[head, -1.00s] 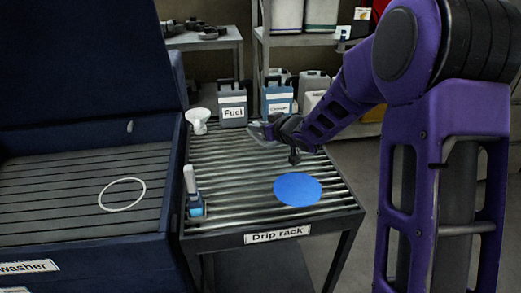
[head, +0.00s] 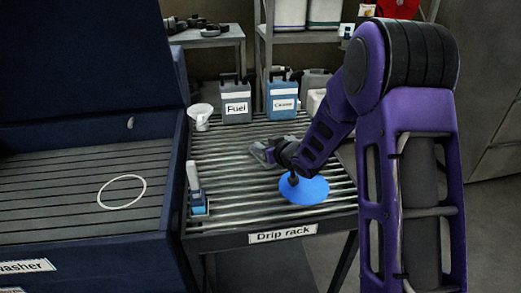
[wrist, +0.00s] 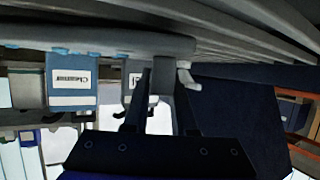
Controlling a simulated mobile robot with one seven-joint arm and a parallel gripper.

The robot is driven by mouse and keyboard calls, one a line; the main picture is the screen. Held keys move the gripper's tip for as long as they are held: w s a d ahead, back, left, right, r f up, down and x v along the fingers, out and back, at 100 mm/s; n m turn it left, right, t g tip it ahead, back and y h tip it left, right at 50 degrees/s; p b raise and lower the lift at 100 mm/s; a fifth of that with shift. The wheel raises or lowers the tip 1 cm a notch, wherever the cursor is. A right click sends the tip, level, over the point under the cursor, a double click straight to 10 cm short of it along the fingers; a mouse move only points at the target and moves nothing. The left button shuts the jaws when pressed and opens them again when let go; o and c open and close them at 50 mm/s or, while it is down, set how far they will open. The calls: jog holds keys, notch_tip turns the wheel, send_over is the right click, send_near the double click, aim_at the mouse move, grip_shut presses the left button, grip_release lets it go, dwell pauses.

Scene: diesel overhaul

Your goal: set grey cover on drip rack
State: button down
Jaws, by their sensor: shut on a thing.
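My gripper (head: 272,150) is low over the drip rack (head: 283,235), a table topped with metal bars. It is shut on the grey cover (head: 261,154), a small grey piece at the fingertips in the head view. In the wrist view the two dark fingers (wrist: 149,95) close on the grey cover (wrist: 163,74), whose long grey edge spans the upper left. The rack's bars run close behind it there. I cannot tell whether the cover touches the bars.
A flat blue disc (head: 308,191) lies on the rack under my wrist. A white funnel (head: 200,116), a Fuel can (head: 236,106) and a blue Cleaner can (head: 282,103) stand at the back. The washer (head: 70,215) adjoins the left.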

jog(key=shift+f, duration=0.2)
jog(key=c, duration=0.7)
grip_release()
jog(key=shift+r, duration=0.1)
jog(key=shift+s+d+r, duration=0.1)
jog(key=p+v, duration=0.1)
jog(key=v, duration=1)
jog(key=shift+s+d, duration=0.2)
jog(key=shift+s, duration=0.05)
jog(key=shift+r, duration=0.1)
